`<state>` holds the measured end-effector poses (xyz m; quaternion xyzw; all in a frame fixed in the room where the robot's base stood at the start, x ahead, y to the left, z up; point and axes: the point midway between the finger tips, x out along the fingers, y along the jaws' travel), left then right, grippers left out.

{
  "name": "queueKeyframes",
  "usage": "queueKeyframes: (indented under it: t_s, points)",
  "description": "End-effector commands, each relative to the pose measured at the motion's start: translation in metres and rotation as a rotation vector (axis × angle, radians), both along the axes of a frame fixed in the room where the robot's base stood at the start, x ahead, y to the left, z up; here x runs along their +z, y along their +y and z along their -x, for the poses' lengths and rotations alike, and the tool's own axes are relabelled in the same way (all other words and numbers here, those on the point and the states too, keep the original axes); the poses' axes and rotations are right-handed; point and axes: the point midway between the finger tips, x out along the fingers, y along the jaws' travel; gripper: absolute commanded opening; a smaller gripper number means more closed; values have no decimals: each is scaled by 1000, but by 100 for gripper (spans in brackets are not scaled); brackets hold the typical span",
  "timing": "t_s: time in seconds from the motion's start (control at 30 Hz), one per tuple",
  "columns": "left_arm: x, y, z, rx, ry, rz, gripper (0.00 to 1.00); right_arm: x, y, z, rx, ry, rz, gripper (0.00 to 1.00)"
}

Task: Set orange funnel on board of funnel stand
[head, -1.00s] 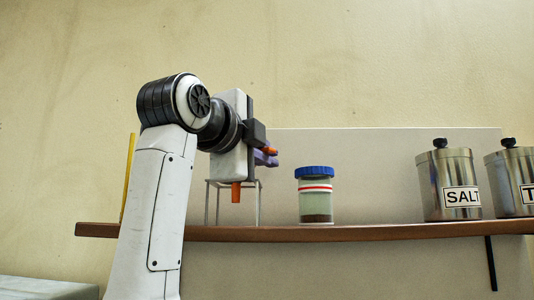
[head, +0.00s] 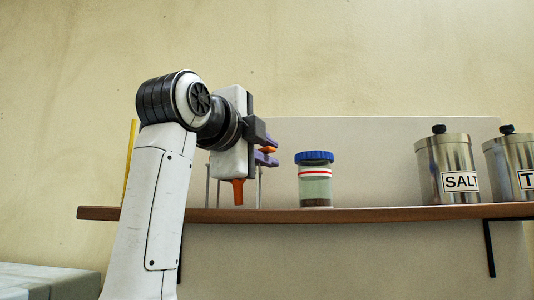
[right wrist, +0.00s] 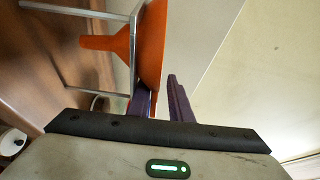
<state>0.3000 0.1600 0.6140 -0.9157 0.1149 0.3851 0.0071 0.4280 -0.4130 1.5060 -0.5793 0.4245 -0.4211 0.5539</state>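The orange funnel (right wrist: 151,42) shows in the right wrist view with its spout passing through the grey top frame of the funnel stand (right wrist: 133,55). The wide part lies against that frame. In the head view the funnel's spout (head: 238,191) points down between the stand's thin legs (head: 259,188), below my right gripper (head: 268,150). Its purple fingers are apart, with the funnel's rim between them. In the wrist view a gap shows between the funnel and one finger. The gripper body hides most of the stand's top. My left gripper is not in view.
The stand is on a brown wooden shelf (head: 390,214). A blue-lidded jar (head: 315,185) stands just right of it. Metal canisters, one labelled SALT (head: 447,165), stand farther right. A yellow stick (head: 129,165) is at the far left. Free shelf lies between jar and canisters.

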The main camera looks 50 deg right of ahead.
Motion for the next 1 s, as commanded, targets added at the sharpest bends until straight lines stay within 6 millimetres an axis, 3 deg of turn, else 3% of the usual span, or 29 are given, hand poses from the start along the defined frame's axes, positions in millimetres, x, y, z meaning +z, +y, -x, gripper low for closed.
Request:
queueKeyframes:
  t_s: [0.37,0.8,1.0]
  points:
    - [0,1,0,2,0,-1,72,-3,-1,-1,-3,12,-16,29]
    - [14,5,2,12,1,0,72,78,0,0,-1,6,-5,29]
    - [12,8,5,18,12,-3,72,97,0,0,-1,3,-2,29]
